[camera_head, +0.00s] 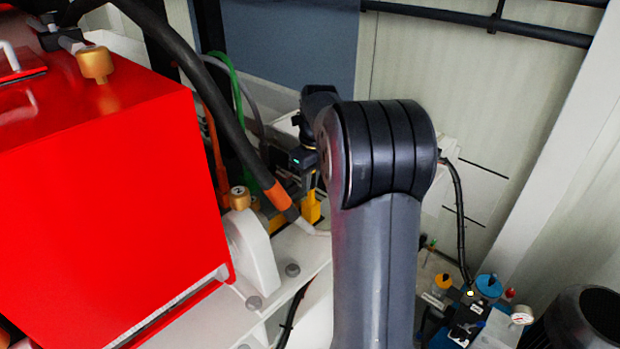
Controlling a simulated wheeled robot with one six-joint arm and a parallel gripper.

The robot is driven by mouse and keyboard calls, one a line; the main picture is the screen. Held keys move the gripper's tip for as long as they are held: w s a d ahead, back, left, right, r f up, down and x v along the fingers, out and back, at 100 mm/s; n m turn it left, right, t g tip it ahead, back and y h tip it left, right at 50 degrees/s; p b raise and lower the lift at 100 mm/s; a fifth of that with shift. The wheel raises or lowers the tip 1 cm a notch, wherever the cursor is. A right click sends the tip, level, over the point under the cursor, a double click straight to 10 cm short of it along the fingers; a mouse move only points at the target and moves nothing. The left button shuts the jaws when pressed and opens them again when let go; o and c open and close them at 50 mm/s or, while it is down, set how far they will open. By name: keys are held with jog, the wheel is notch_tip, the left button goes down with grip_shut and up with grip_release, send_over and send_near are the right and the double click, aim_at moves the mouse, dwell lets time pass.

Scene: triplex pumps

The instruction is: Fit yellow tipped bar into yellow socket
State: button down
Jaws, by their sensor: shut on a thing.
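My gripper (306,180) is small and partly behind my arm, at the centre of the head view. It points down beside the red pump housing, and its fingers are hard to make out. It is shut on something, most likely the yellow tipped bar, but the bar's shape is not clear. A yellow piece (310,208) shows just under the gripper, above the white base. I cannot tell whether it is the bar's tip or the socket. Most of the area behind my arm is hidden.
A red pump housing (110,190) fills the left. A thick black hose (222,115) with an orange collar (277,196) runs down close to the gripper. A white bolted frame (300,255) lies below. Blue-capped fittings and a gauge (522,314) stand at lower right.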

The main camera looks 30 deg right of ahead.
jog(key=shift+f, duration=0.2)
jog(key=c, duration=1.4)
grip_release()
jog(key=shift+c, duration=0.2)
jog(key=shift+r, duration=0.15)
notch_tip(320, 180, up, 13)
jog(key=s, duration=0.1)
jog(key=shift+s+d, duration=0.2)
jog(key=shift+d, duration=0.05)
jog(key=f, duration=0.4)
jog(key=w+f, duration=0.1)
jog(key=f, duration=0.8)
jog(key=shift+w+a+f, duration=0.1)
jog(key=shift+w+a, duration=0.1)
jog(key=shift+a, duration=0.05)
jog(key=shift+r, duration=0.35)
